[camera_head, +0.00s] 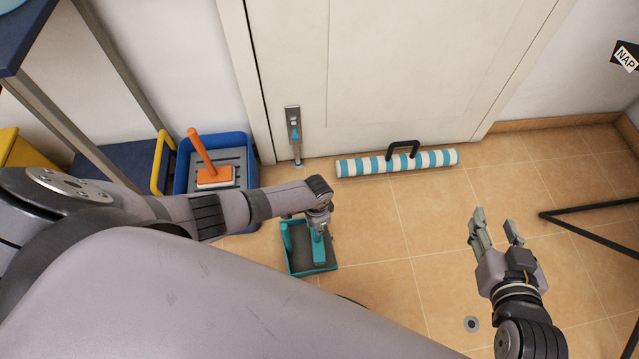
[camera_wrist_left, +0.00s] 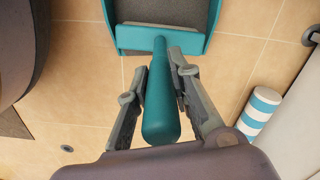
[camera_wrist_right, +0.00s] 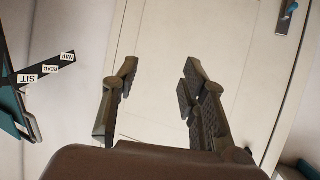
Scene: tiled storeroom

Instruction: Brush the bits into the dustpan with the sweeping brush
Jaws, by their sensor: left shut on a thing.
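A teal dustpan (camera_head: 290,262) with a grey inside is at the floor tiles, left of the middle of the head view. An orange brush-like tool (camera_head: 214,177) with an upright handle and pale underside rests in a blue tray (camera_head: 250,158), left of the dustpan. My right gripper (camera_head: 497,228) is open and empty over the floor at the right. I cannot make out any bits.
A blue-and-white striped roll (camera_head: 397,162) with a black handle lies along the closed door (camera_head: 390,60). A blue shelf unit (camera_head: 115,160) stands at the left. Black bars (camera_head: 600,235) cross the right side. The floor between the dustpan and my right gripper is clear.

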